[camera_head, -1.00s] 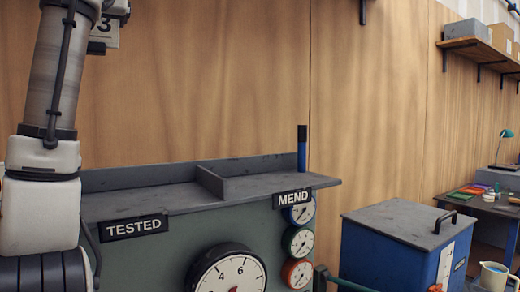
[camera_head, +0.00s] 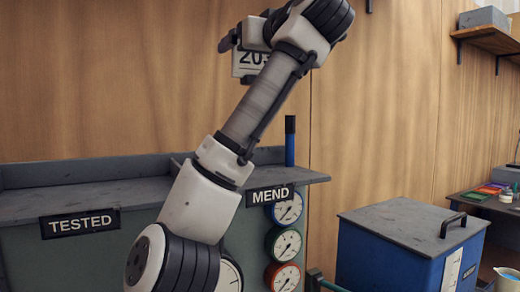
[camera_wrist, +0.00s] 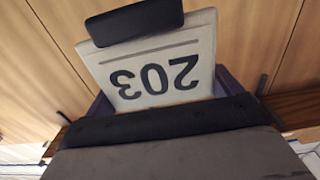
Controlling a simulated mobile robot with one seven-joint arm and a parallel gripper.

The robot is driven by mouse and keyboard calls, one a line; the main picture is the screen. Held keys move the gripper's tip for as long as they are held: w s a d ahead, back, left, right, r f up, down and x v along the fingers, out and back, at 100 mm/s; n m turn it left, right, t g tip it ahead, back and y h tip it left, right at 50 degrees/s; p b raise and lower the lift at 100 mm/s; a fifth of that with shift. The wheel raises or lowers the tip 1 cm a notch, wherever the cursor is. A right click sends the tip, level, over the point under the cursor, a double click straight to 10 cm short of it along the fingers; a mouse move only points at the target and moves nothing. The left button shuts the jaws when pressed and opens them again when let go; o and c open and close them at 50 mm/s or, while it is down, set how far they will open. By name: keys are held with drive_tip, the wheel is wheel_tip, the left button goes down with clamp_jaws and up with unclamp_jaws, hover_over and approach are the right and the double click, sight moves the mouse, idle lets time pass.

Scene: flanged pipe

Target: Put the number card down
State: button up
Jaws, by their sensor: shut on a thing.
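The number card is a pale plate with black digits reading 203 (camera_wrist: 158,78). In the wrist view it appears upside down between the dark fingers of my gripper (camera_wrist: 148,62). In the head view the card (camera_head: 247,62) is partly hidden by my gripper (camera_head: 252,50), which is shut on it high above the grey bench top, in front of the wooden wall. The grey-topped bench (camera_head: 75,198) has a TESTED label (camera_head: 80,223) at left and a MEND label (camera_head: 270,195) at right. My arm hides part of its top and front.
A dark blue upright cylinder (camera_head: 290,142) stands at the bench's right end, above several round gauges (camera_head: 285,243). A blue box with a grey lid (camera_head: 410,235) stands to the right. A wall shelf (camera_head: 495,42) is at upper right. The bench's left top is clear.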

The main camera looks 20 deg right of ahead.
wheel_tip(320, 180, down, 18)
drive_tip(key=shift+w+a+r+p, duration=0.1)
drive_tip(key=shift+p, duration=0.4)
drive_tip(key=shift+f+b, duration=0.3)
drive_tip(key=o, duration=0.7)
drive_tip(key=shift+r, duration=0.1)
